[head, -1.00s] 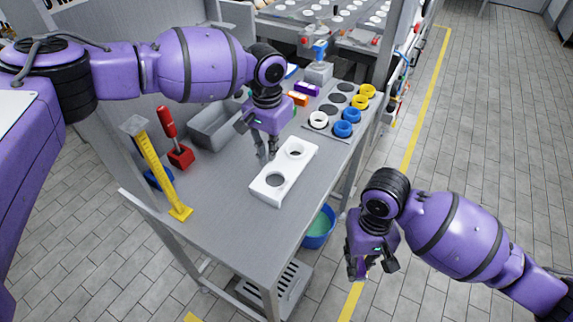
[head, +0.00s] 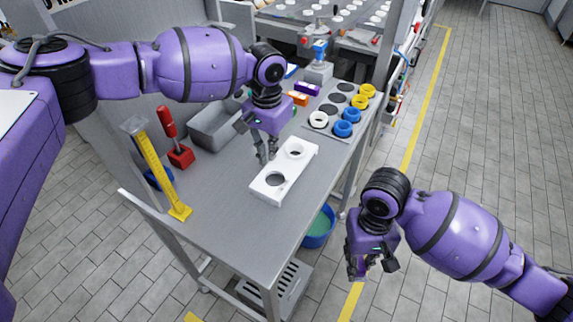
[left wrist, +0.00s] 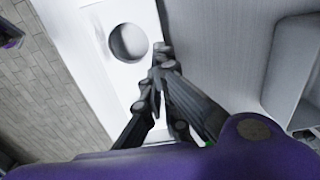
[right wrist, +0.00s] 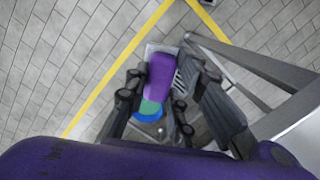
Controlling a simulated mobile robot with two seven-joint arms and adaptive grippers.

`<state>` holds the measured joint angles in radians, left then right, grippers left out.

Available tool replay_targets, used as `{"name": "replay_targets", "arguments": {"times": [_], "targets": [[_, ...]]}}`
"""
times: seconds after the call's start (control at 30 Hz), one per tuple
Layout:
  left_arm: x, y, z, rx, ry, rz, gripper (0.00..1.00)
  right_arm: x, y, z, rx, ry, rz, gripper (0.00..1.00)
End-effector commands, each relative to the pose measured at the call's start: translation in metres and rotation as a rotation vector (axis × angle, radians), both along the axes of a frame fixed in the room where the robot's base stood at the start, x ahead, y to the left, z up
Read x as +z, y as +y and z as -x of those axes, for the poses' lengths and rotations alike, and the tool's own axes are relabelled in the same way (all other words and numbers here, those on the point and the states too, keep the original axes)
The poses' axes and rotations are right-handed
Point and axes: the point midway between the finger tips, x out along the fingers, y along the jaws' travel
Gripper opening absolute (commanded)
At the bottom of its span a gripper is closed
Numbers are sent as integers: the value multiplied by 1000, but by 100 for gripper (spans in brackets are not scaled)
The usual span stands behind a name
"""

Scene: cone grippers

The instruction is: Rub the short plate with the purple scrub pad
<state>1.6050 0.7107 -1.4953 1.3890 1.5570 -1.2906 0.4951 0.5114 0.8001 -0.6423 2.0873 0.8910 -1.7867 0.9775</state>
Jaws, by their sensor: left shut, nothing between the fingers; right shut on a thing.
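The short white plate (head: 262,190) lies on the grey table, with two round holes in it. The left wrist view shows it too (left wrist: 100,55), with one hole in sight. My left gripper (head: 266,157) points down beside the plate's left long edge, shut and empty; I cannot tell whether its tips touch the plate. In the left wrist view its fingers (left wrist: 162,58) meet by that edge. My right gripper (head: 360,272) is out over the floor, right of the table. In the right wrist view its fingers (right wrist: 160,85) are shut on the purple scrub pad (right wrist: 162,72).
A yellow stand (head: 160,172), a red-handled tool (head: 178,152) and a grey bin (head: 210,128) stand left on the table (head: 215,225). A grey board (head: 333,121) with coloured rings is at the back right. A blue tub (head: 318,232) sits below the table's right edge. The near tabletop is clear.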

Motion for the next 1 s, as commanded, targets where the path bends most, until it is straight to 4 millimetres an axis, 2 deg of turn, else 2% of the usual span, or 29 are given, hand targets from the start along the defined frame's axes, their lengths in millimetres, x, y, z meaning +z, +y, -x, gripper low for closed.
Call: {"name": "replay_targets", "arguments": {"times": [1.0], "targets": [[-18, 0, 0, 0, 0, 1, 0, -5, 0, 2, 0, 9, 0, 2]]}}
